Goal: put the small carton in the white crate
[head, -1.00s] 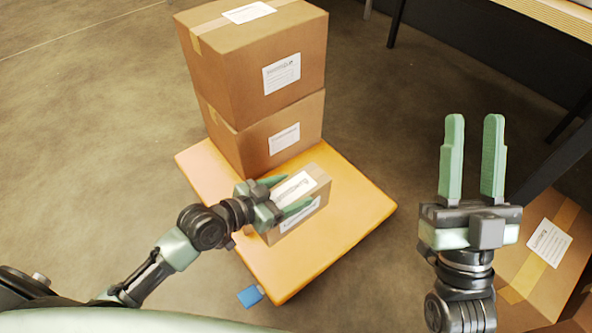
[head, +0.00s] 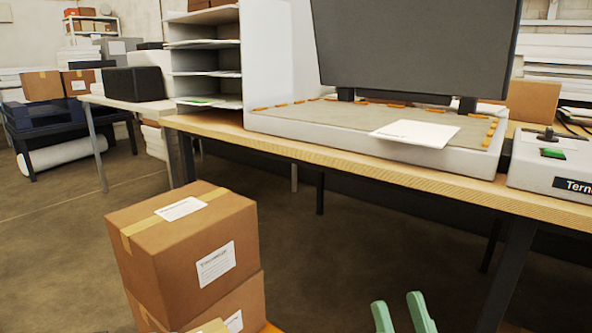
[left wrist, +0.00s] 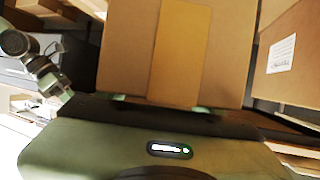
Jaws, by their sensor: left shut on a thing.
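The small carton (left wrist: 220,50), brown with a tape strip, fills the upper middle of the left wrist view. My left gripper (left wrist: 165,103) is shut on it; little of its green fingers shows at the carton's lower edge. In the head view, a bit of a tan carton top (head: 207,327) shows at the bottom edge, probably the same carton; my left gripper is not visible there. My right gripper (head: 398,308) is at the bottom, its two green fingers apart with nothing between them. I cannot make out a white crate in either view.
Two large stacked cartons (head: 185,245) stand at the lower left. A long wooden bench (head: 350,172) crosses behind, with a white-edged machine (head: 375,150), a dark panel and a white control box (head: 550,170). A side table (head: 130,103) stands left. Floor is open at left.

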